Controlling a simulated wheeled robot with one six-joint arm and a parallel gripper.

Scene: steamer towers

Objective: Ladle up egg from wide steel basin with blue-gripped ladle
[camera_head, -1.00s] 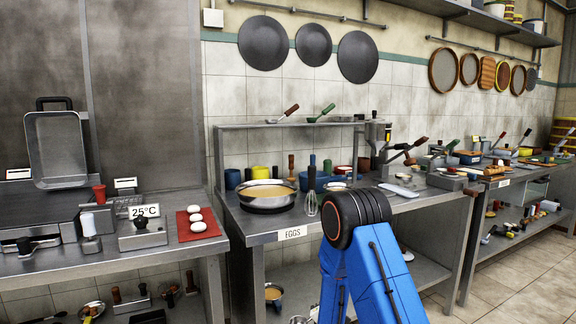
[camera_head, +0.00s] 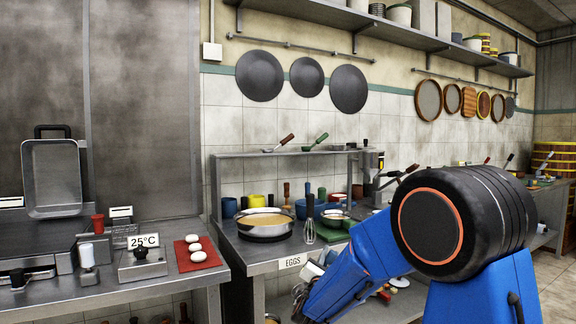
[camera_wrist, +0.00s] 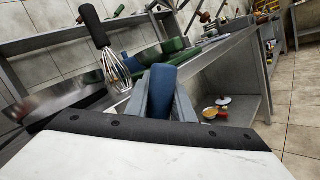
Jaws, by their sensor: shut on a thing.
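The wide steel basin (camera_head: 265,231) of yellow egg (camera_head: 265,219) stands at the left of the counter above the EGGS label. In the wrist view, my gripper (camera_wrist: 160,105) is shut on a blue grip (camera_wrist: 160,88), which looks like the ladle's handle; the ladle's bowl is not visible. In the head view my arm reaches down to the counter's front edge, right of and below the basin, and my gripper (camera_head: 303,300) shows only in part there. A blurred steel rim at the left of the wrist view may be the basin (camera_wrist: 50,108).
A raised shelf (camera_head: 260,153) runs behind. Eggs (camera_head: 194,247) lie on a red mat (camera_head: 197,262) at left.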

